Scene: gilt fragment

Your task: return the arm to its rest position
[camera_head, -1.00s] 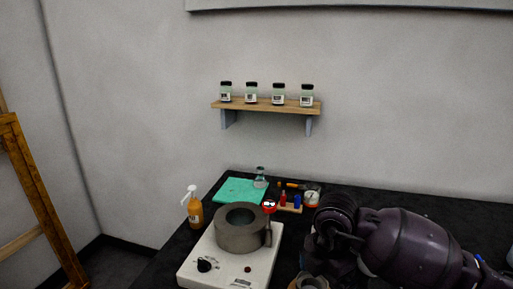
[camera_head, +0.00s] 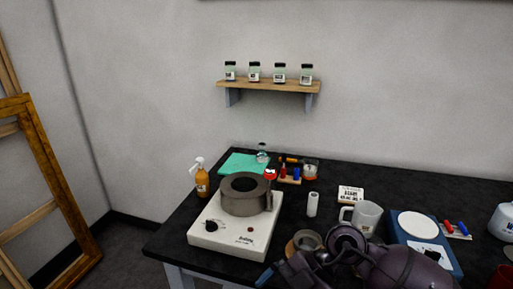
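My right arm (camera_head: 400,268) is dark purple and comes in at the bottom right, low over the front of the black table. Its front end, with the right gripper (camera_head: 285,272), lies at the table's front edge, below a round ring-shaped item (camera_head: 304,243). The fingers are dark and partly cut off by the frame, so I cannot tell whether they are open or hold anything. My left arm and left gripper are out of view.
Left of the arm stands a white hot plate (camera_head: 235,232) with a grey ring-shaped block (camera_head: 245,197). Behind the arm are a white mug (camera_head: 366,217), a white cylinder (camera_head: 312,204) and a blue scale (camera_head: 398,228). A spray bottle (camera_head: 202,183) stands at left.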

